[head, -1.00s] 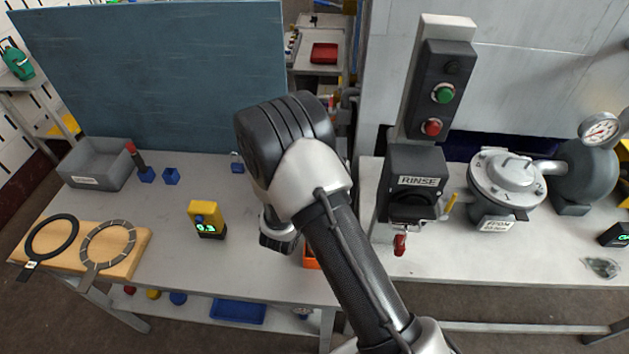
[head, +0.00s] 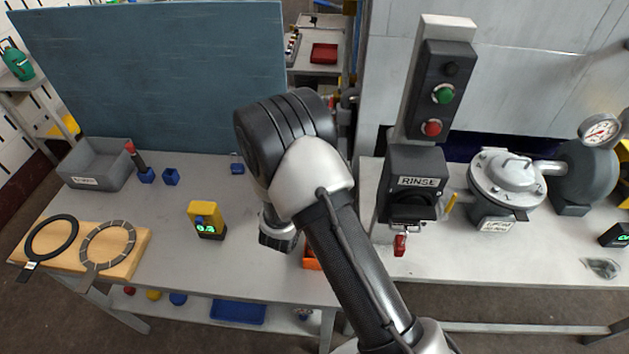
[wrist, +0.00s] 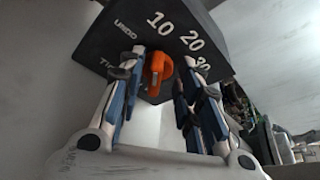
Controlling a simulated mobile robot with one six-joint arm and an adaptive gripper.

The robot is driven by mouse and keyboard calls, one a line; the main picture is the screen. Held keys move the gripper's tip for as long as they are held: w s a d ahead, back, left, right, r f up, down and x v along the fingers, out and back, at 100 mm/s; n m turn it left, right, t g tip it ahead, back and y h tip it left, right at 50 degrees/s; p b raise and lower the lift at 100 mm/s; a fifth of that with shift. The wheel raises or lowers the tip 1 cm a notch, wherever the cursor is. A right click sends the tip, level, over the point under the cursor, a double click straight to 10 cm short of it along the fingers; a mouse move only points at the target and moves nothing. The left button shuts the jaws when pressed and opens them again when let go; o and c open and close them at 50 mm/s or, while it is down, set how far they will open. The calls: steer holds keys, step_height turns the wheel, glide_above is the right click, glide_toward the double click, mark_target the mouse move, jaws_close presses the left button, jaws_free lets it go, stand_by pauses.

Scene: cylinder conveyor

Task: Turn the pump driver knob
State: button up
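An orange knob (wrist: 157,72) sticks out from a dark box (wrist: 115,35) with the white numbers 10, 20 and 30 in the wrist view. I take it for the pump driver knob, but no label naming it can be read. My gripper (wrist: 163,66) is open, with one finger to the left of the knob and the other to the right. A gap shows between the knob and the right finger. The left finger is close to the knob, and I cannot tell if it touches. In the head view my arm hides the gripper and this box.
An orange item (head: 311,257) shows partly behind my arm. The RINSE box (head: 411,183) with a black knob and a red tag stands right of it. A yellow meter (head: 206,219) stands on the left table.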

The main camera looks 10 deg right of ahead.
step_height(320, 180, up, 9)
steer(key=shift+r, duration=0.2)
stand_by(0.3)
